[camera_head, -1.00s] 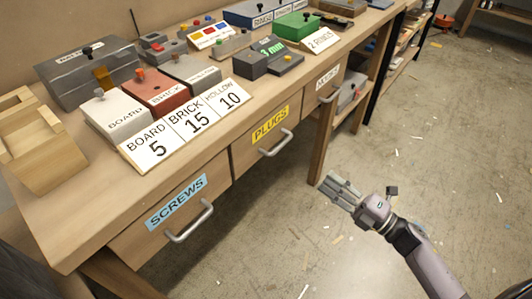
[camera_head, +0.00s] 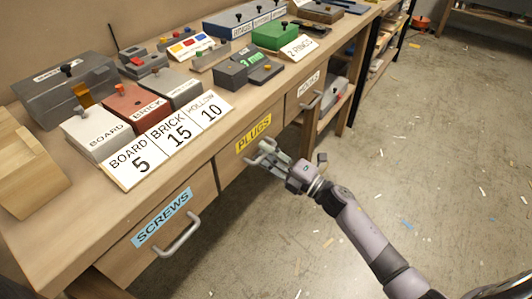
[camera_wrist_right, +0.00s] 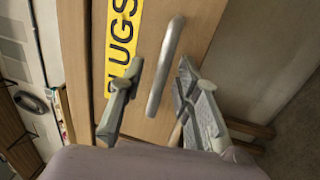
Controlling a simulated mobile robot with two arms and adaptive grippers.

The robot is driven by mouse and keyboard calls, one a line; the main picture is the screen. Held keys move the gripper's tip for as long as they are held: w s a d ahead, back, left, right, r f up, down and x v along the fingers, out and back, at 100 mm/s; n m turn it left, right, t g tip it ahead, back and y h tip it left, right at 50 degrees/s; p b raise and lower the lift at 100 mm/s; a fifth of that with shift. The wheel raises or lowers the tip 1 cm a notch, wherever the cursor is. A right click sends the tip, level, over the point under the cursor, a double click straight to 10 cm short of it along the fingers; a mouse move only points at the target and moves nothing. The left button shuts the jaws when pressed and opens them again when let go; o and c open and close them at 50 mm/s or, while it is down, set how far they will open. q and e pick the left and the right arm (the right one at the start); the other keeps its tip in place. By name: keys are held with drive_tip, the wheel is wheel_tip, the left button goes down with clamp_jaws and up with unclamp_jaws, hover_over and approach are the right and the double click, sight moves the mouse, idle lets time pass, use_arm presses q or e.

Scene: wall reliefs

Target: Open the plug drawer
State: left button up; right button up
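The plug drawer (camera_head: 236,157) is the middle drawer under the workbench, with a yellow PLUGS label (camera_head: 254,138). It looks shut. My right gripper (camera_head: 262,158) is at its front, just below the label, and partly hides the handle. In the right wrist view, the silver bar handle (camera_wrist_right: 166,62) stands between the two spread fingers of the right gripper (camera_wrist_right: 152,88). The fingers are open and there is a visible gap on both sides; whether the tips reach past the bar is hard to tell. My left gripper is not in view.
The screws drawer (camera_head: 150,243) with its handle (camera_head: 180,236) is at left, and another labelled drawer (camera_head: 303,92) is at right. The bench top (camera_head: 85,185) holds blocks and number cards. The floor (camera_head: 420,160) in front is clear except for scraps.

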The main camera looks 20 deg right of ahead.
drive_tip(key=shift+w, duration=0.1)
drive_tip(key=shift+c, duration=0.2)
clamp_jaws()
idle(0.7)
